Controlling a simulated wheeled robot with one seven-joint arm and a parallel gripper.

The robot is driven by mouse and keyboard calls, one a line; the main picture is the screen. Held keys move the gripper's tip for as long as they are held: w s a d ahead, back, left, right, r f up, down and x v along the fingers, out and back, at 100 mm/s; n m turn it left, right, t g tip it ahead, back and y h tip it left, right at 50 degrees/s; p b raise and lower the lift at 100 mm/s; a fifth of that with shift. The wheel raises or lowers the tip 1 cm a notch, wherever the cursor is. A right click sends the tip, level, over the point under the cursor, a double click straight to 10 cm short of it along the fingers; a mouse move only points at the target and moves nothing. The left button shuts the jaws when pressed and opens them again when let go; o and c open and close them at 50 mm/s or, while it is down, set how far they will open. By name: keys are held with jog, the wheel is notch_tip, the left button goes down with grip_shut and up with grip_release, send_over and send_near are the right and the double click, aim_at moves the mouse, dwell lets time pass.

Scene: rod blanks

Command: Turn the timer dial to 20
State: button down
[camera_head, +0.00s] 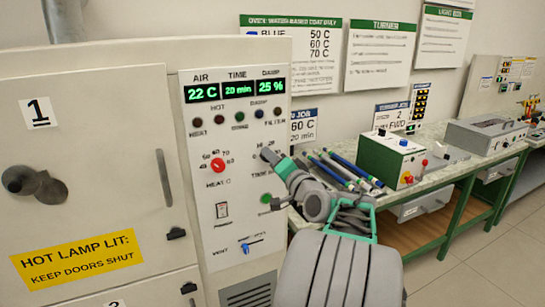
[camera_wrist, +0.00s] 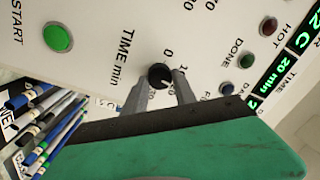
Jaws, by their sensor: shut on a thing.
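The black timer dial (camera_wrist: 160,75) sits on the white control panel beside the words TIME min, seen in the wrist view. My gripper (camera_wrist: 160,88) has one finger on each side of it and is shut on it. In the head view my gripper (camera_head: 270,156) reaches the panel's right side and hides most of the dial and its scale. The dial's pointer cannot be made out. The panel display (camera_head: 237,87) reads 22 C, 20 min and 25 %.
Several rods (camera_head: 340,170) lie on the bench to the right, near my arm. A green and white box (camera_head: 390,157) stands beyond them.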

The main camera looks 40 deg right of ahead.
jog(key=shift+f+m+p, duration=0.1)
jog(key=shift+m+p, duration=0.75)
jog(key=shift+m, duration=1.15)
jog(key=c, duration=1)
grip_release()
jog(key=b+v, duration=0.1)
jog(key=v, duration=0.7)
jog(key=shift+w+f, duration=0.1)
